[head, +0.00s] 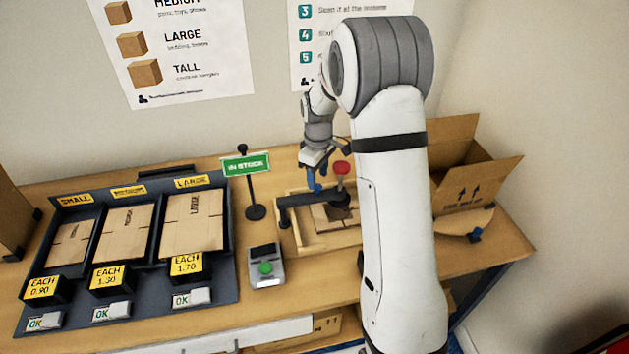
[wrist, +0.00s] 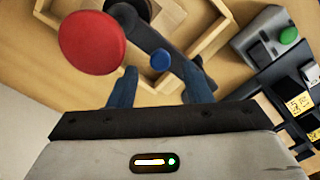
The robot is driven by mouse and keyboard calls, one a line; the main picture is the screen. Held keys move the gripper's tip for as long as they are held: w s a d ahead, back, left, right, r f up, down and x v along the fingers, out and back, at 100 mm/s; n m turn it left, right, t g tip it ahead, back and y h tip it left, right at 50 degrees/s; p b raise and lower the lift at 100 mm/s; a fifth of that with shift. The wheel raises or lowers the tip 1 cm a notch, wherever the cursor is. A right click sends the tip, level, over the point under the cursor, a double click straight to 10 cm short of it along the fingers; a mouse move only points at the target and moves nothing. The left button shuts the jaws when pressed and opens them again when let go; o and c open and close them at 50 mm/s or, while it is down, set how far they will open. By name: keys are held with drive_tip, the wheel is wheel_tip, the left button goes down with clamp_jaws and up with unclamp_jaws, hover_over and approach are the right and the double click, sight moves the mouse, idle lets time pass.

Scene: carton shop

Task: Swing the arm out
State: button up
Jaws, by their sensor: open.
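My gripper (head: 316,182) has two blue fingers and hangs over the back-left part of a wooden frame (head: 293,240) on the bench. In the wrist view the fingers (wrist: 160,86) stand apart, with no object visibly held. A black arm (head: 308,198) crosses the frame. A red knob (head: 341,168) stands on it just right of my gripper; the red knob (wrist: 92,43) looms large at left in the wrist view. A small blue knob (wrist: 161,60) shows beyond the fingers there. My arm hides the right part of the frame.
A grey box with a green button (head: 266,269) sits left of the frame, near an IN STOCK sign (head: 246,165). A dark rack (head: 137,279) holds flat cartons. An open carton (head: 465,187) stands on a round wooden disc (head: 463,222) at right. The wall is close behind.

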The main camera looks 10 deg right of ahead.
sight(318, 185)
drive_tip(key=shift+f, duration=1.5)
drive_tip(key=shift+c, duration=0.4)
clamp_jaws()
